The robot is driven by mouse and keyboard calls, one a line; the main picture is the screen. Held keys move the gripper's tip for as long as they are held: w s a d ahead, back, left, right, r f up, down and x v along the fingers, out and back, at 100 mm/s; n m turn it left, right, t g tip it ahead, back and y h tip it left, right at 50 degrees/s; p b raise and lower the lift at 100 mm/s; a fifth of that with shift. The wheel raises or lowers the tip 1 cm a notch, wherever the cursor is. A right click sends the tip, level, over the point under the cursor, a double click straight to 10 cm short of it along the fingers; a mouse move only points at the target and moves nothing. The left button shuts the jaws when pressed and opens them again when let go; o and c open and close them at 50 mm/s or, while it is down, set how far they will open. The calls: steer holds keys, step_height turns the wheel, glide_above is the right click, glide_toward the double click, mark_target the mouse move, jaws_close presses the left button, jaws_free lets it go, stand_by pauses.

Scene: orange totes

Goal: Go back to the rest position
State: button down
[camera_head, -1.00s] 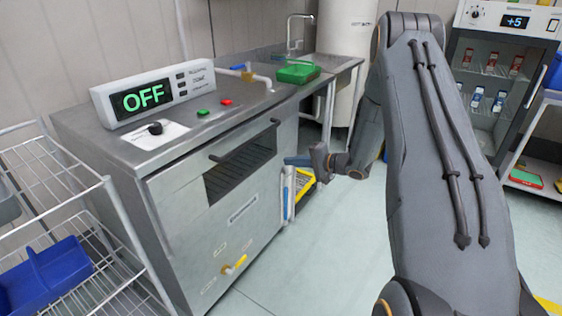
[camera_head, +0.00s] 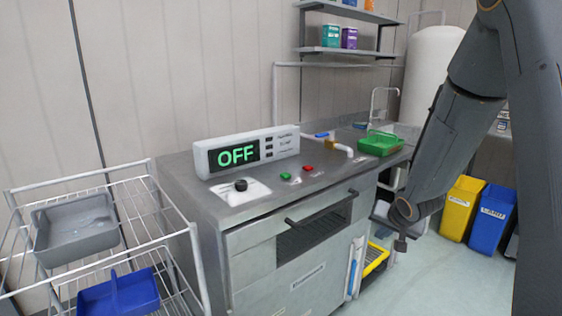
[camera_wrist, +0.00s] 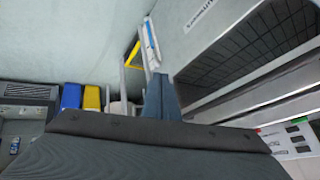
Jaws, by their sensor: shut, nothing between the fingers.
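My gripper (camera_wrist: 161,97) shows in the wrist view as narrow blue-grey fingers held together with nothing between them. In the head view, my arm comes down on the right side, and its wrist end hangs in front of the right end of the steel counter unit (camera_head: 255,245). The fingers are hard to make out there. The gripper appears apart from the counter, over open floor.
A wire rack (camera_head: 150,215) holds a grey tray (camera_head: 75,238) and a blue tray (camera_head: 120,297). Yellow (camera_head: 461,208) and blue bins (camera_head: 492,218) stand at the right. Floor between is clear.

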steer(key=s+a+r+n+g, duration=0.1)
steer(key=s+a+g, duration=0.1)
steer(key=s, duration=0.8)
steer(key=s+a+r+n+g+p, duration=0.1)
steer(key=s+a, duration=0.4)
steer(key=s, duration=0.5)
steer(key=s+a+r+n+g, duration=0.2)
steer(key=s+a+n+g, duration=0.1)
steer(key=s, duration=0.6)
steer(key=shift+s+a+r+g, duration=0.3)
steer(key=shift+s+g, duration=0.1)
steer(key=shift+g, duration=0.4)
